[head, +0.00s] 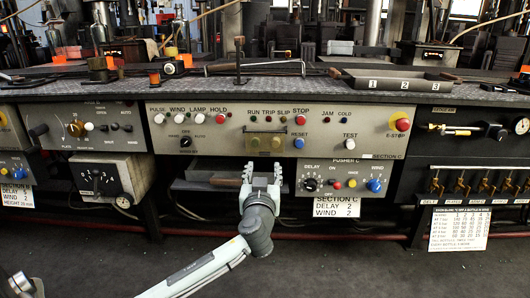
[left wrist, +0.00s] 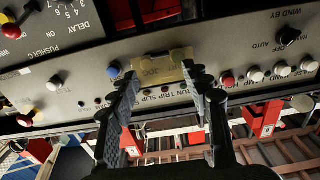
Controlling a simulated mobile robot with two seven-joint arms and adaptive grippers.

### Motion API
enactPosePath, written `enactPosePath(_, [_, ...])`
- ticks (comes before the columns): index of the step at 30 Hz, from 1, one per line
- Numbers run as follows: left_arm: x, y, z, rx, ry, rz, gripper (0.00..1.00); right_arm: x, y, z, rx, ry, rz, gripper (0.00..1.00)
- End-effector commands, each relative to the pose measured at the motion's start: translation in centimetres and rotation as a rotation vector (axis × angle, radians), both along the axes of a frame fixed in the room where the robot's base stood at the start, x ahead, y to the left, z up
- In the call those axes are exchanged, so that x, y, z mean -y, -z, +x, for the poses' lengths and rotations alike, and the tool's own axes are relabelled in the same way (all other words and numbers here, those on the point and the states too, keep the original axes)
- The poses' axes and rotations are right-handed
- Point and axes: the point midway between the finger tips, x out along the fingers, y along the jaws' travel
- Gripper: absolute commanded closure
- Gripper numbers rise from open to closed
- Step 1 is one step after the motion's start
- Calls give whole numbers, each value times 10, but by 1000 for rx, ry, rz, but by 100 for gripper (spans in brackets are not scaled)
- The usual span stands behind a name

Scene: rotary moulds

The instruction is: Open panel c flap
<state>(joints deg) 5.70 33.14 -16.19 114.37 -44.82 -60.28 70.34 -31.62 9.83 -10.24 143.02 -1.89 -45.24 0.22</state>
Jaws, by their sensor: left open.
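The section C panel (head: 225,120) is a long pale sloping face with coloured buttons. A small brass-toned, partly see-through flap (head: 265,143) sits low in its middle, below the RUN, TRIP and SLIP lights. It looks closed, lying against the panel. My left gripper (head: 262,166) is open and empty just below the flap, with its fingers pointing up. In the left wrist view the flap (left wrist: 158,68) shows between and beyond the two spread fingertips (left wrist: 150,75). Whether a fingertip touches the flap I cannot tell. My right gripper is not in view.
A red STOP button (head: 300,120), a blue RESET button (head: 299,143) and a DELAY dial (head: 310,184) lie close to the right of the flap. A dark shelf with a tray (head: 375,83) runs above. Open floor lies in front.

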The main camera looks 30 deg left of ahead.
Motion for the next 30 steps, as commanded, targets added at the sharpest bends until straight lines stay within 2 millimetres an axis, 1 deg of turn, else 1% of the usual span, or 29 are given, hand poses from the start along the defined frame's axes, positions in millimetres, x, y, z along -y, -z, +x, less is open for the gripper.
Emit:
enactPosePath(5, [-13,-2,20,0,-2,4,52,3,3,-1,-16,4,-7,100])
enactPosePath(9, [-26,-1,40,0,-3,4,52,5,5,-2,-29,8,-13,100])
enactPosePath(13, [-34,-1,55,1,-1,3,52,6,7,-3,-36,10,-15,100])
enactPosePath(18, [-39,0,63,-1,-1,1,52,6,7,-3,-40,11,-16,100])
enactPosePath(25, [-40,0,64,0,0,0,52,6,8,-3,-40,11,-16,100])
enactPosePath(26, [-40,0,64,0,0,0,53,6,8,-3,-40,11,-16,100])
enactPosePath(30, [-40,0,64,0,-1,0,70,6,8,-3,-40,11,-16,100])
